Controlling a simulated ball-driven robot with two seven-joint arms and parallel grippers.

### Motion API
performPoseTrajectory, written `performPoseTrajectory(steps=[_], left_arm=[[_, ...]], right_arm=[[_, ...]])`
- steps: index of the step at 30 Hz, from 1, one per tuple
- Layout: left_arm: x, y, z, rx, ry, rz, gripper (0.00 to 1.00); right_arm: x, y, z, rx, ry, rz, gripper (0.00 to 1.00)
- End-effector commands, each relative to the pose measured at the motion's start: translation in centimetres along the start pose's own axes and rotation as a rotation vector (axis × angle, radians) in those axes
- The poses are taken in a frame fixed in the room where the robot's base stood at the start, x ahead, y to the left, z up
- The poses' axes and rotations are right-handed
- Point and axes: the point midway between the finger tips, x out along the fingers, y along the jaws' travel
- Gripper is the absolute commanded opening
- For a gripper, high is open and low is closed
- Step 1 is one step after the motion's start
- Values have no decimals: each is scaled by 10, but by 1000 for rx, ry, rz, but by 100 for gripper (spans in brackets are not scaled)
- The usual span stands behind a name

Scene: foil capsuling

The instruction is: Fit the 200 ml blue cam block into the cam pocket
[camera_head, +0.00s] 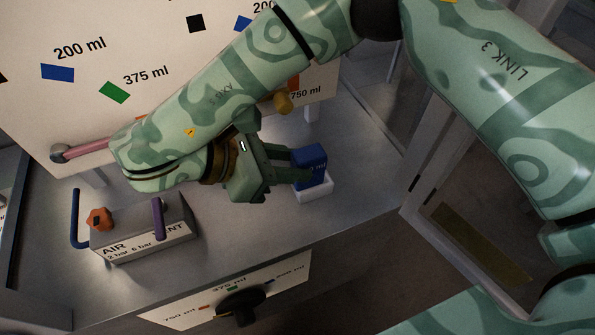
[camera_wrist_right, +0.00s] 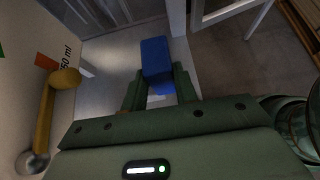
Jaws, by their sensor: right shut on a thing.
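In the right wrist view the block (camera_wrist_right: 156,58) stands out past the two green fingers (camera_wrist_right: 160,92). A small white block-shaped holder (camera_head: 315,191) is directly below the blue block on the grey bench. I cannot tell whether the block is in it, touching it or just above it, and no pocket opening shows. My left gripper is not in view.
An AIR/VENT box (camera_head: 146,238) with an orange knob (camera_head: 100,219) and purple and blue handles stands at the left. A white sign board (camera_head: 150,40) with ml labels rises behind. A yellow handle (camera_head: 283,101) is close above my gripper. The bench right of the holder is clear.

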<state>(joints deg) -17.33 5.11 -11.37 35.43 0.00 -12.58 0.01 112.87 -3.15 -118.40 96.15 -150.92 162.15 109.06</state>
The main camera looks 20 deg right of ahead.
Motion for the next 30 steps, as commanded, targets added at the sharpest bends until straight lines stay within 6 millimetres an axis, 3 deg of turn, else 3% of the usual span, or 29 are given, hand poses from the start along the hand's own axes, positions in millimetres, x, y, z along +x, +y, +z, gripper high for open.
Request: performPoseTrajectory(steps=[3, 11, 16, 20, 29, 30], left_arm=[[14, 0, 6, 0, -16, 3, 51], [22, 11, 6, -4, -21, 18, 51], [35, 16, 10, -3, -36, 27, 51], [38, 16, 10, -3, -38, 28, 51], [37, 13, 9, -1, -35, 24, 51], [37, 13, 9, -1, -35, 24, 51]], right_arm=[[25, 16, -18, -4, 1, -5, 0], [44, 31, -29, 0, 1, -3, 0], [67, 40, -52, -6, 1, -3, 0], [72, 40, -62, -3, 1, 0, 0], [72, 40, -61, -1, 1, 1, 0], [72, 40, -61, -1, 1, 1, 40]])
